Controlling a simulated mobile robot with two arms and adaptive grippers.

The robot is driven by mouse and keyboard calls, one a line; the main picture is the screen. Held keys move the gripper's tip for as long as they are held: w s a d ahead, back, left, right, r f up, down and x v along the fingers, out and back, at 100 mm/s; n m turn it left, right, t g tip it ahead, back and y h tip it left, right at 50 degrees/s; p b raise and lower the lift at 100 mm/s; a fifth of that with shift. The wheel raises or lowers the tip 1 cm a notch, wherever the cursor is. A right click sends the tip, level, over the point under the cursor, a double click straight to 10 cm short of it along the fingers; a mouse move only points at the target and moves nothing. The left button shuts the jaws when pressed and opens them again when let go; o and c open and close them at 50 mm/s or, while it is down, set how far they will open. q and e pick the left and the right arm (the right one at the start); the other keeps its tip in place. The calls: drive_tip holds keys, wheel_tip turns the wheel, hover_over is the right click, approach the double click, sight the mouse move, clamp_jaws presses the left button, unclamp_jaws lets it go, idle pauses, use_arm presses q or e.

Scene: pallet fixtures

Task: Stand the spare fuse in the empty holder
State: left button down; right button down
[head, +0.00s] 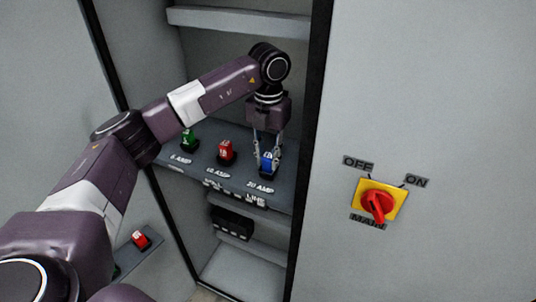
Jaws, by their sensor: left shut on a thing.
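My left gripper (268,152) points down inside the cabinet, with its fingers shut on a blue fuse (269,162). The blue fuse is upright at the dark holder above the "20 AMP" label, on the right of the grey shelf (206,178). I cannot tell whether it is fully seated there. Another red fuse-like piece (141,240) sits on a low ledge at lower left. My right gripper is out of view.
A yellow plate with a red rotary switch (379,202), marked OFF, ON and MAIN, is on the right panel. A black block (232,223) is mounted below the shelf. The cabinet's dark right edge (314,120) stands close beside my left gripper.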

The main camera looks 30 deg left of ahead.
sight(268, 155)
use_arm(q)
drive_tip(key=shift+f, duration=0.15)
drive_tip(key=shift+f, duration=0.1)
drive_tip(key=c, duration=1.7)
unclamp_jaws()
drive_tip(key=shift+r, duration=0.2)
wheel_tip(268, 155, up, 6)
drive_tip(key=b, duration=0.3)
drive_tip(key=shift+r, duration=0.2)
wheel_tip(268, 155, up, 4)
drive_tip(key=shift+d+r, duration=0.1)
drive_tip(key=shift+r, duration=0.65)
